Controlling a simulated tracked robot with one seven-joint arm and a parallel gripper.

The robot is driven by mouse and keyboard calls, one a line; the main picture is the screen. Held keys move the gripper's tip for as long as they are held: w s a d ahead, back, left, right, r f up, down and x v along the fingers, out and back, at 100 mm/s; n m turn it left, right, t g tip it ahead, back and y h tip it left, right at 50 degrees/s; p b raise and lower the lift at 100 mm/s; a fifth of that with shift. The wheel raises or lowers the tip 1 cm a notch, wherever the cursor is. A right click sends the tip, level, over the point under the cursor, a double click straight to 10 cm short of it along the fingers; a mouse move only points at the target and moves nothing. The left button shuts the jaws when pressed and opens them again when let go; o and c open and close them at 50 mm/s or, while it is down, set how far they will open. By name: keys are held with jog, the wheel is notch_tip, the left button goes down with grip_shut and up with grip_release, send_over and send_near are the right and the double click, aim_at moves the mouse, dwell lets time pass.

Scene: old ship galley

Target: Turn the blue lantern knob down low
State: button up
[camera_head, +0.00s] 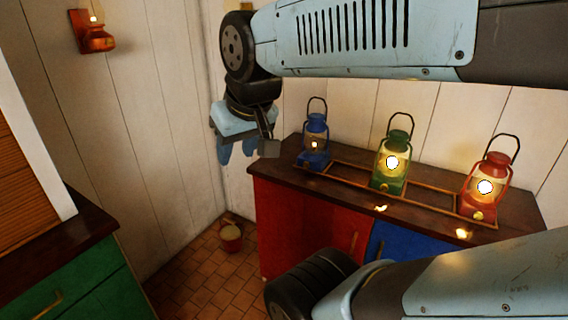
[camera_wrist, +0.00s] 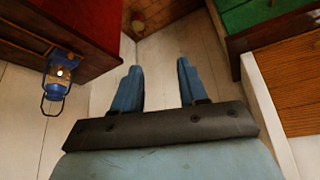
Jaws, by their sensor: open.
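The blue lantern (camera_head: 316,129) stands upright at the left end of the dark wooden counter (camera_head: 275,174). Its small flame glows dimmer than the other two lanterns. Its knob is too small to make out clearly. My gripper (camera_head: 238,154) hangs left of the blue lantern, apart from it, beyond the counter's left end. In the wrist view my gripper (camera_wrist: 157,77) is open with nothing between its blue fingers. The blue lantern (camera_wrist: 60,74) shows there at the left, well away from the fingers.
A green lantern (camera_head: 397,142) and a red lantern (camera_head: 490,172) stand lit to the right, inside a low wooden rail (camera_head: 351,177). A bucket (camera_head: 231,238) sits on the tiled floor. A green-fronted cabinet (camera_head: 80,285) stands at left. A wall lamp (camera_head: 95,38) hangs at upper left.

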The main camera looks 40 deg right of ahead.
jog(key=shift+o, duration=1.2)
jog(key=shift+w+a+f, duration=0.1)
jog(key=shift+w, duration=0.3)
jog(key=w+d+f+m+t+h, duration=0.1)
jog(key=w+d+f+m, duration=0.2)
jog(key=w, duration=0.5)
jog(key=w+d+f+m+t, duration=0.1)
jog(key=w+f+m, duration=0.2)
jog(key=w+f, duration=0.4)
jog(key=w+d+f+m+t+h, duration=0.1)
jog(key=w+d+f+m, duration=0.15)
jog(key=w, duration=0.65)
jog(key=m+g+h, duration=0.2)
jog(key=m+h, duration=0.4)
jog(key=h, duration=0.9)
send_near(305, 165)
jog(key=x, duration=0.7)
jog(key=shift+w+d+r, duration=0.1)
jog(key=shift+d+r, duration=0.05)
jog(key=shift+d, duration=0.25)
